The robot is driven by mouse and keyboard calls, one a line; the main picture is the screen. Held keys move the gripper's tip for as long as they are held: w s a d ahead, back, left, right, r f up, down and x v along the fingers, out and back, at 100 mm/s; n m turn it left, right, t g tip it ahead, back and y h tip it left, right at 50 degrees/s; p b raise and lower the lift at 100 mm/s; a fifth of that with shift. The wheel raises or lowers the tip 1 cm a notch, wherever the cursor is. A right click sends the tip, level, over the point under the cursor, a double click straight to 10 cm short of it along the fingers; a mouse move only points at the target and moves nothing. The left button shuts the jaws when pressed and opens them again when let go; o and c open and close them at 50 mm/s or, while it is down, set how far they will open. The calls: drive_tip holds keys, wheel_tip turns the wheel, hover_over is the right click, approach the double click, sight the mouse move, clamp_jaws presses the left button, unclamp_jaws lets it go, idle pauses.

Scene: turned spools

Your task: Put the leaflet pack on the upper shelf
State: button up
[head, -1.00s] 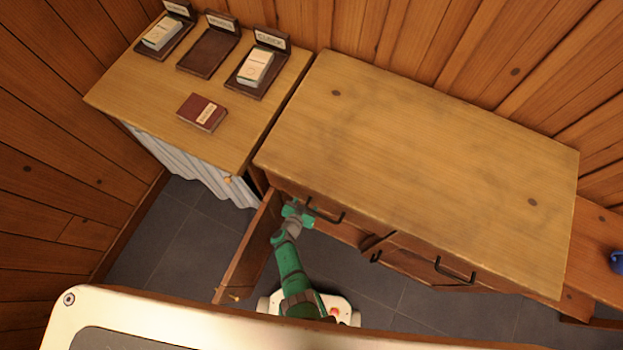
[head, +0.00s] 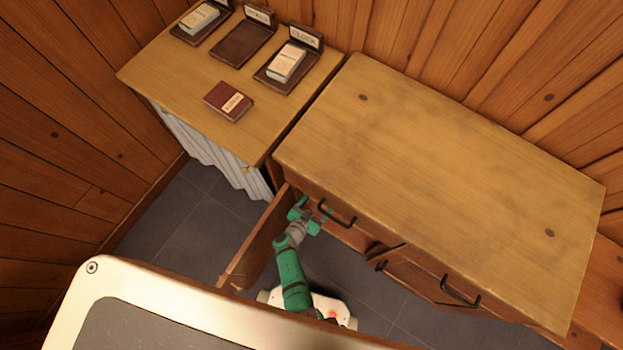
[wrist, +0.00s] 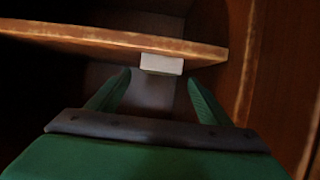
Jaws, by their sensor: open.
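My gripper (head: 306,216) is low at the cabinet's front, beside the open door (head: 262,240), under the wooden top. In the wrist view my gripper (wrist: 160,77) is open and empty, its two green fingers apart. A small white block (wrist: 162,65), possibly the leaflet pack, shows ahead, between the fingertips in the picture and not touched. It sits at the front edge of a wooden shelf (wrist: 90,36) inside the dark cabinet; I cannot tell whether it rests on that shelf or below it. The head view does not show the cabinet's inside.
A side table (head: 160,78) at left holds dark labelled stands, two with pale packs (head: 287,62), one empty (head: 243,43), and a dark red booklet (head: 229,101). The cabinet top (head: 440,170) is bare. Dark handles (head: 460,292) stick out in front. The wrist view shows a cabinet wall close at right.

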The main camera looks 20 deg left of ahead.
drive_tip(key=s+d+r+n+g+y, duration=0.15)
drive_tip(key=s+r, duration=0.25)
drive_tip(key=s, duration=0.7)
drive_tip(key=s+d+r+g+y, duration=0.1)
drive_tip(key=s+r+g+y, duration=0.15)
drive_tip(key=s, duration=0.95)
drive_tip(key=s+d+r+n+t, duration=0.1)
drive_tip(key=d+r+t, duration=0.1)
drive_tip(key=r, duration=1.7)
drive_tip(key=d+r+n+t, duration=0.1)
drive_tip(key=r+t, duration=0.3)
drive_tip(key=r, duration=1.6)
drive_tip(key=shift+s+d, duration=0.35)
drive_tip(key=shift+d, duration=0.3)
